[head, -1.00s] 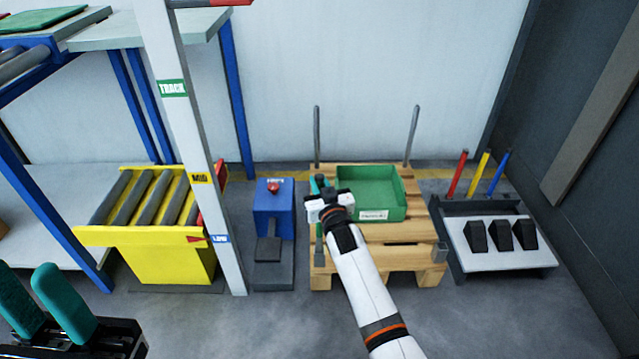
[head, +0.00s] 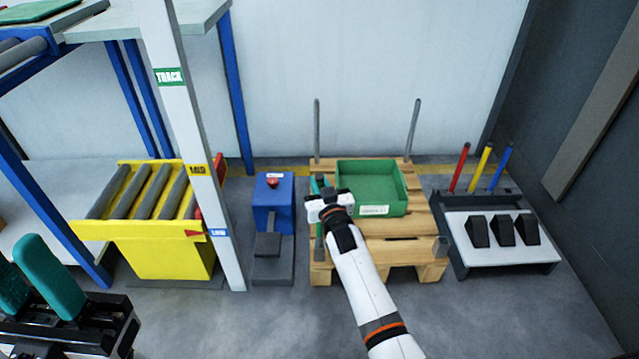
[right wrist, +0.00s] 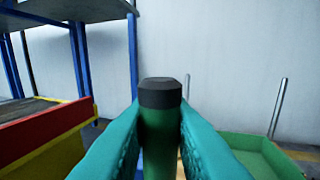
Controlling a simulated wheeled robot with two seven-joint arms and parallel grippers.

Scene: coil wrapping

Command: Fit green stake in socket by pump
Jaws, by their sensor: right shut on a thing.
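My right gripper (head: 326,192) is shut on the green stake (head: 319,245) at the left side of the wooden pallet. The stake stands roughly upright. In the right wrist view, its dark cap and green shaft (right wrist: 160,115) sit between the teal fingers. The blue pump (head: 272,200) with a red button stands just left of the pallet. The socket on the pump's side is not clearly visible, and I cannot tell whether the stake's lower end is inside it. My left gripper (head: 28,285) is at the lower left with its teal fingers apart and empty.
A green bin (head: 395,182) sits on the pallet (head: 405,252), close right of the gripper. Grey posts (head: 412,130) rise at the back corners, and a grey socket (head: 440,246) is at the front right. A white post (head: 190,150) and yellow roller stand (head: 160,255) are left.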

